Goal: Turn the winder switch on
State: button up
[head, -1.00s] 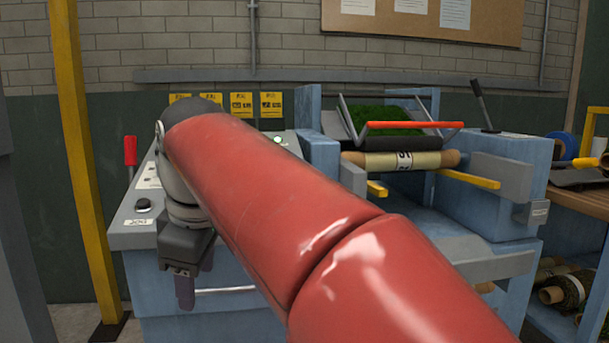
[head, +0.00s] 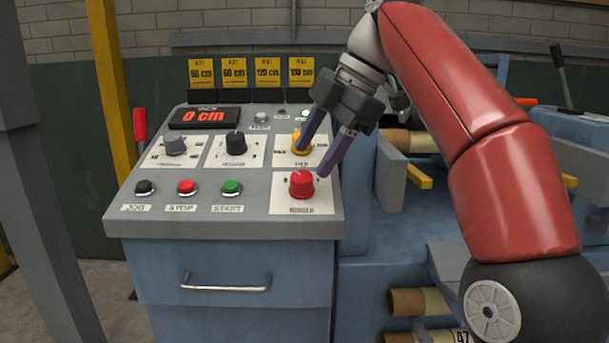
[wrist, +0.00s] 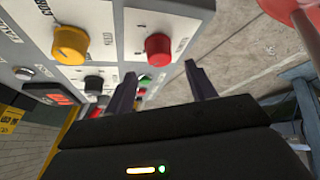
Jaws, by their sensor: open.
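The control panel (head: 255,185) has a red knob (head: 301,184) on a white plate at its front right; the small lettering below it is hard to read, so I cannot be sure it is the winder switch. A yellow knob (head: 301,144) sits on the plate behind it. My gripper (head: 313,160) is open, fingers pointing down-left, with its tips close to the yellow and red knobs in the head view. In the wrist view the red knob (wrist: 158,47) lies just beyond the open fingers (wrist: 161,72), with the yellow knob (wrist: 71,42) to its left. I see no clear contact.
Grey and black knobs (head: 235,143) and JOG, STOP and START buttons (head: 187,187) share the panel. A display (head: 205,117) reads 0 cm. A red-handled lever (head: 140,125) stands at the left. Yellow length cards (head: 235,72) line the back. Rolls (head: 410,141) lie right.

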aim_at(302, 175)
jog(key=shift+a+f, duration=0.1)
jog(key=shift+f, duration=0.25)
jog(key=shift+x, duration=2.45)
jog(key=shift+c, duration=0.2)
jog(key=shift+b, duration=0.3)
jog(key=c, duration=0.9)
